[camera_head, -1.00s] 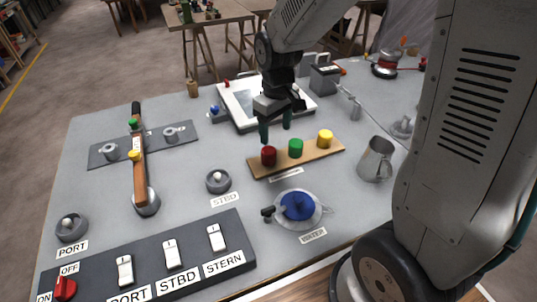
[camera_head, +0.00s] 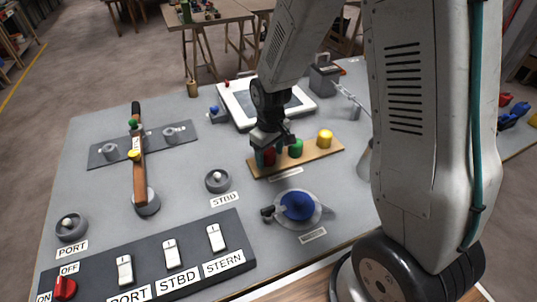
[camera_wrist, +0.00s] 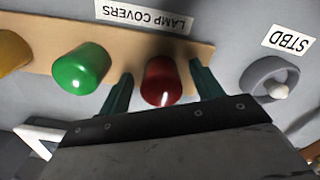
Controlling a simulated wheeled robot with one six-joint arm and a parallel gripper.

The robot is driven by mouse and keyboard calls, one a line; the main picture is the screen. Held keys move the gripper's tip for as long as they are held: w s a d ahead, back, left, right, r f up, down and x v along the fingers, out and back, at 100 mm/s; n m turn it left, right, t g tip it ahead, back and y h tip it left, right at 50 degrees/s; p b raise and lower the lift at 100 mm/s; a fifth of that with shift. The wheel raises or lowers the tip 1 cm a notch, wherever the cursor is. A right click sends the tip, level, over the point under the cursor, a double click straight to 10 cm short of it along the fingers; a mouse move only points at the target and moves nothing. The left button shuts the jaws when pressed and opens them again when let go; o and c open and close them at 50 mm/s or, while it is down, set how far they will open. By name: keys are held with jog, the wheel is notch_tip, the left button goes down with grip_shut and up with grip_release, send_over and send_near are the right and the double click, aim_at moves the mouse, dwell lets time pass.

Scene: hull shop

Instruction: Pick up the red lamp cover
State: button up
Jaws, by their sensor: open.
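The red lamp cover (camera_head: 269,157) stands on a wooden strip (camera_head: 262,170) at its left end, partly hidden by my gripper in the head view. My gripper (camera_head: 268,157) is over it, pointing down. In the wrist view the red lamp cover (camera_wrist: 161,82) lies between the two green fingertips of my open gripper (camera_wrist: 159,88), one finger on each side with a small gap. The green lamp cover (camera_wrist: 82,69) is just outside one finger. Nothing is held.
The green cover (camera_head: 296,148) and yellow cover (camera_head: 325,138) share the strip. A STBD lamp base (camera_head: 218,181), a blue-topped winch (camera_head: 298,206), a switch panel (camera_head: 196,270) and a framed screen (camera_head: 238,105) stand around. Grey bench top lies clear between the STBD base and the strip.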

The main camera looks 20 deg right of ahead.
aim_at(270, 151)
jog(key=c, duration=1)
jog(key=shift+c, duration=0.2)
notch_tip(270, 151, up, 10)
jog(key=shift+r, duration=0.1)
